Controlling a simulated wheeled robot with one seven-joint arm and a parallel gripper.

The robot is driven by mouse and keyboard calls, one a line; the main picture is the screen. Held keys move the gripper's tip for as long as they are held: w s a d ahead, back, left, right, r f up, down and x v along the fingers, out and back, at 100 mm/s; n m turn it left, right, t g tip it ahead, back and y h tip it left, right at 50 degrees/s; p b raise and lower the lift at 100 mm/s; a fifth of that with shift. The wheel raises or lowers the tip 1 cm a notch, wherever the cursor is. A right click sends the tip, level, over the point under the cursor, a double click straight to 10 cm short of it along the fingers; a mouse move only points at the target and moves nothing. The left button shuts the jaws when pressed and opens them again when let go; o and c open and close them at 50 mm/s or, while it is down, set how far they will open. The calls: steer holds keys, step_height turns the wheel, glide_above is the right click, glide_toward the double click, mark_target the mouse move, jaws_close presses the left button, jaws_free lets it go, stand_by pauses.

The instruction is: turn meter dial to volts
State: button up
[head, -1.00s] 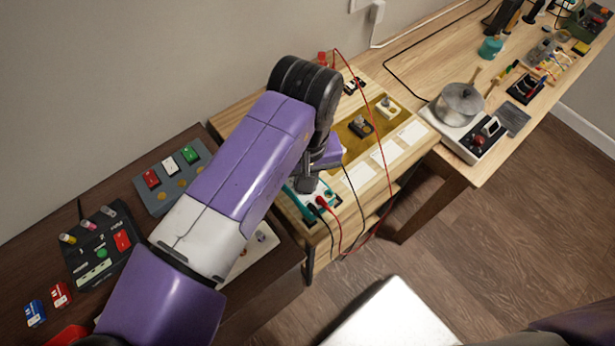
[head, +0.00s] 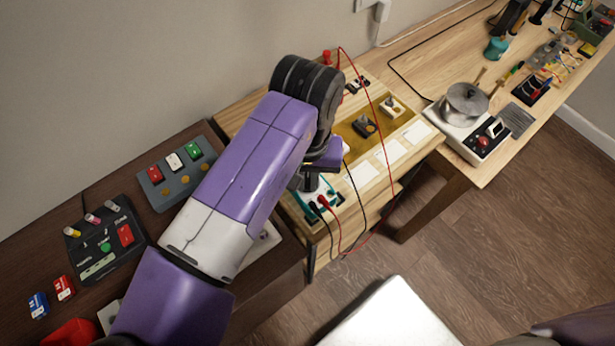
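The meter (head: 328,195) is a teal-edged, pale-faced box near the front left corner of the light wood bench. Red and black leads plug into its near end. Its dial is hidden under my gripper and arm. My gripper (head: 310,182) points down over the meter's far left part, close to it or touching it; I cannot tell which. The fingers are mostly hidden by my purple and white arm, so their opening does not show.
A red lead and a black lead (head: 361,206) loop beside the meter and over the bench's front edge. A yellow-brown panel (head: 352,141) with small switches lies behind it. A grey box with coloured switches (head: 166,205) sits left of my arm. A pot (head: 466,103) stands right.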

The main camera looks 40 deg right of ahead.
mark_target(308, 185)
steer(key=o, duration=0.4)
steer(key=shift+r, duration=3.9)
